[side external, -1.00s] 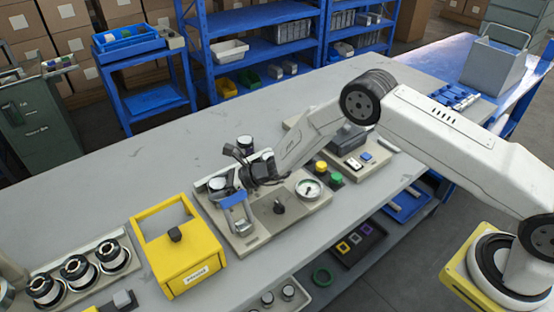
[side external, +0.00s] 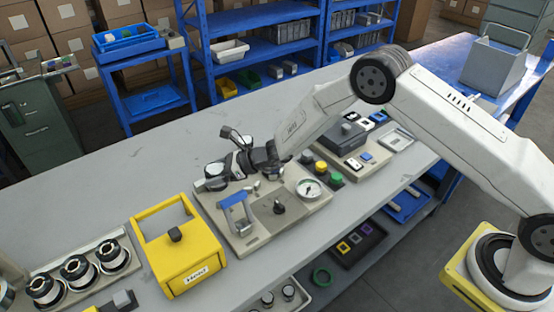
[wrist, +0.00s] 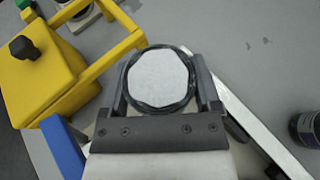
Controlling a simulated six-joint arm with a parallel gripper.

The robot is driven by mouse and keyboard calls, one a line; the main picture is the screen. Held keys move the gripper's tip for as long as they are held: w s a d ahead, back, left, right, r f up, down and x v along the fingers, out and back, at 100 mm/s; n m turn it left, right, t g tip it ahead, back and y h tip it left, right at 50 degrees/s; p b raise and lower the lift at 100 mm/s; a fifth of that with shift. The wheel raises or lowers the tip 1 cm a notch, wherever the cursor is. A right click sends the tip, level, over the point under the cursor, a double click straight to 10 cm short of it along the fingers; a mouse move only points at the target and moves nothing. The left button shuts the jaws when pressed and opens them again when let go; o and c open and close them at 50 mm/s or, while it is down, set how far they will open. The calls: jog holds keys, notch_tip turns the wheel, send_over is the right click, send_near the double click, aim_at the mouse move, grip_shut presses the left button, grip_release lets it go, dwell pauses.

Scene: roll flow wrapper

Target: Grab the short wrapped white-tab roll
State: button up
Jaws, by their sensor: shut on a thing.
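In the wrist view, a short roll (wrist: 160,80) with a pale, flat round face and a dark wrapped rim lies between the two fingers of my gripper (wrist: 162,92). The fingers are shut on it from both sides. In the side view, my gripper (side external: 229,160) is over the far left part of the beige fixture plate (side external: 262,232), with the pale-faced roll (side external: 213,171) at its end. The gripper hides part of the roll. I cannot tell whether the roll touches the plate, and no separate tab is distinct.
A dark roll (wrist: 308,130) stands at the right edge of the wrist view. A blue clamp (side external: 234,200) stands close in front of my gripper. A yellow box (side external: 182,258) with a handle frame is to the left. The bench behind is clear.

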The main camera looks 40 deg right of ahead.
jog(key=shift+r, duration=2.4)
